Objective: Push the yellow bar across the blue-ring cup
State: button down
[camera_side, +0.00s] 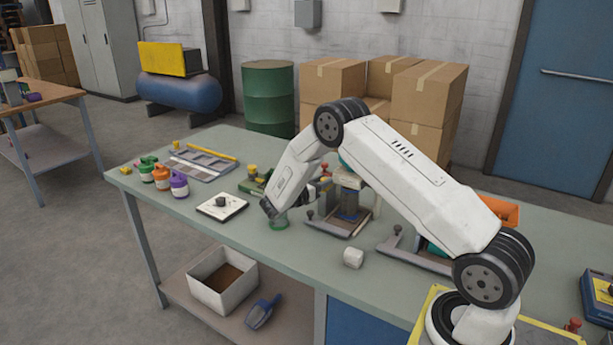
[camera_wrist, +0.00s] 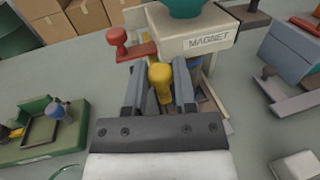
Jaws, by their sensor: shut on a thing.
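In the wrist view, my gripper (camera_wrist: 160,85) is shut on a yellow knob-topped piece (camera_wrist: 160,73), in front of the white block marked MAGNET (camera_wrist: 209,40). I cannot tell whether this piece is the handle of the yellow bar. In the side view, my gripper (camera_side: 321,188) reaches right from the wrist, low at the magnet station (camera_side: 349,182). A long yellow strip (camera_side: 212,152) lies along the grey tray at the far left.
A red knobbed lever (camera_wrist: 131,46) sticks out left of the magnet block. A green fixture (camera_wrist: 45,130) with a blue knob stands left. A clear glass ring (camera_side: 278,223) lies below my wrist. Bare table lies left of the fixture.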

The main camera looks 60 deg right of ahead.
jog(key=shift+w, duration=0.25)
jog(key=shift+c, duration=2)
grip_release()
jog(key=v, duration=0.7)
jog(key=shift+a, duration=0.4)
jog(key=shift+s, duration=0.1)
jog(key=s+a+r+m+t+y, duration=0.1)
jog(key=s+a+m+t+y, duration=0.5)
jog(key=s+a+m+y, duration=0.9)
jog(key=s+a+y, duration=0.2)
jog(key=s+a, duration=0.1)
jog(key=a, duration=0.4)
jog(key=shift+r+t+y, duration=0.3)
